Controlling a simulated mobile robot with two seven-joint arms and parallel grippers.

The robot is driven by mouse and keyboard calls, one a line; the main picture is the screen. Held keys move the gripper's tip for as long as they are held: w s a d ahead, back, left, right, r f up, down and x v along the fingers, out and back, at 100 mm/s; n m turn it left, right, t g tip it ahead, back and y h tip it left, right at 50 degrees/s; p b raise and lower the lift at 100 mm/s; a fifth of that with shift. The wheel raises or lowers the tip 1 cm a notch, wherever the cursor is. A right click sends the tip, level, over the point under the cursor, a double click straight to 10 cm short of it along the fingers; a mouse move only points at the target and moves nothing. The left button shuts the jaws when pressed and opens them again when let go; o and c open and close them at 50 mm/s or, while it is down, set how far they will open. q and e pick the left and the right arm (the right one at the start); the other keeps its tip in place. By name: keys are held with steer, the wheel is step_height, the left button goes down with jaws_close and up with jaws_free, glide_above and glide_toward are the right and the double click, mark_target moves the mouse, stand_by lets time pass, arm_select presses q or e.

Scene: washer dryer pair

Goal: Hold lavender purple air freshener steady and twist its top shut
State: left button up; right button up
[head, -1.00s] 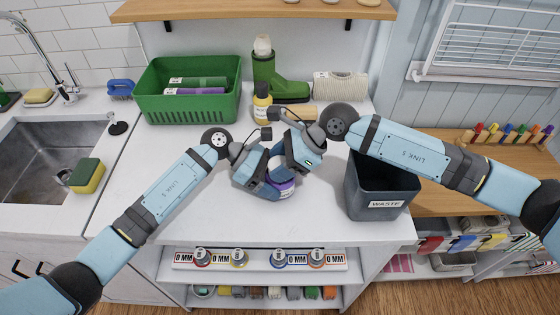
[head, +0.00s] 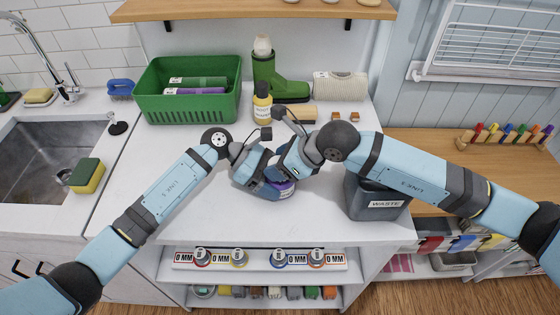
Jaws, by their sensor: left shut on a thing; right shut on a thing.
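The lavender purple air freshener (head: 284,189) stands on the white counter (head: 220,222), mostly hidden by my two grippers. Only part of its purple side and pale lower edge show. My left gripper (head: 270,185) is low, shut on the air freshener's body from the left. My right gripper (head: 279,172) is above it, shut on its top from the upper right. The fingertips and the top itself are largely hidden, so I cannot see how far the top is turned.
The counter's front is clear.

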steer(key=shift+m+t+h, duration=0.3)
steer(key=shift+m+t, duration=0.4)
steer(key=shift+m, duration=0.3)
steer(key=o, duration=0.7)
steer(key=shift+c, duration=0.2)
steer(key=shift+r, duration=0.1)
steer(key=v, duration=1.2)
